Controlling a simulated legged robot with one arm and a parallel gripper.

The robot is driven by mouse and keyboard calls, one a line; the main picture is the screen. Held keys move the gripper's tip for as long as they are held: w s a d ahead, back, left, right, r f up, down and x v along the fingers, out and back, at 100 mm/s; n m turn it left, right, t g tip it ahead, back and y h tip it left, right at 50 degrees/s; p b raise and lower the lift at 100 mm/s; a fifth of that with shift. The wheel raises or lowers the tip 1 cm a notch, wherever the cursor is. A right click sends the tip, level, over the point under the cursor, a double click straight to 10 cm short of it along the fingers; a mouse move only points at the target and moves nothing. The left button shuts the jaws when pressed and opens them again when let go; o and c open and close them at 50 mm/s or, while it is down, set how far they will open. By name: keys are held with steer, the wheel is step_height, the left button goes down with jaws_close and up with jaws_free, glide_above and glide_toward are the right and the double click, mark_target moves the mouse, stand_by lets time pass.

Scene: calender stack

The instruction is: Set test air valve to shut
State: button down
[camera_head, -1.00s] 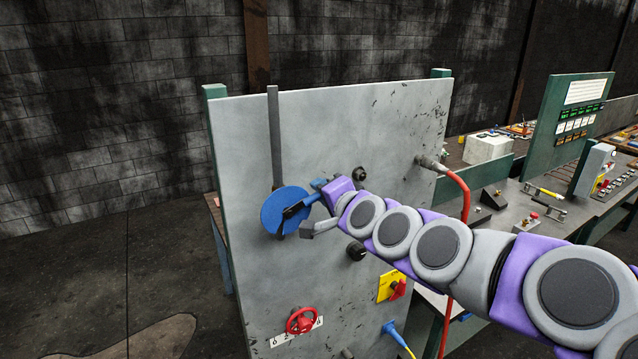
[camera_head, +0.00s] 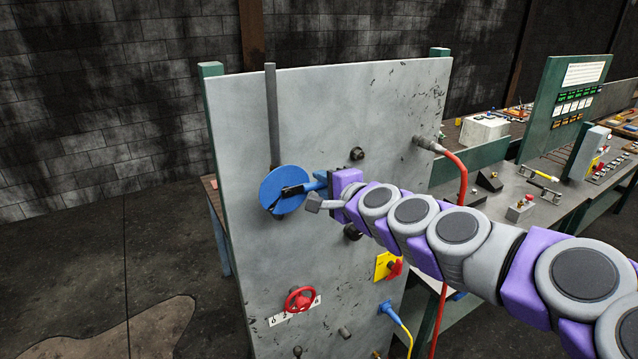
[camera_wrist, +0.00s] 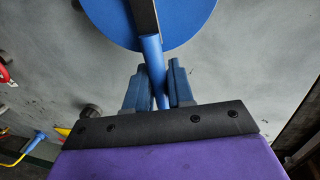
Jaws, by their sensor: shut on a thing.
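The test air valve appears to be the blue disc (camera_head: 284,188) on the upper left of the grey panel, below a vertical grey pipe. A dark lever (camera_head: 290,195) crosses it and points right, almost level, into a blue handle. In the wrist view the blue handle (camera_wrist: 152,50) runs down from the disc (camera_wrist: 185,28) between my blue fingers. My gripper (camera_wrist: 160,85) is shut on this handle. In the head view the gripper (camera_head: 320,182) is at the disc's right side, and the fingers partly hide the handle. I see no readable valve marking.
The grey panel (camera_head: 390,110) also carries a red handwheel (camera_head: 299,300), a yellow-plated red switch (camera_head: 390,267), dark knobs and a blue plug (camera_head: 390,309) with a yellow cable. A red hose (camera_head: 462,180) hangs at its right. Open floor lies left.

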steer(key=shift+f, duration=0.15)
steer(key=c, duration=1.3)
jaws_free()
steer(key=shift+d, duration=0.1)
steer(key=shift+c, duration=0.2)
steer(key=shift+o, duration=1.2)
steer(key=shift+w+d, duration=0.1)
steer(key=shift+d, duration=0.35)
steer(key=b+v, duration=0.1)
steer(key=v, duration=1.6)
steer(key=shift+d+b, duration=0.25)
steer(key=shift+b, duration=0.15)
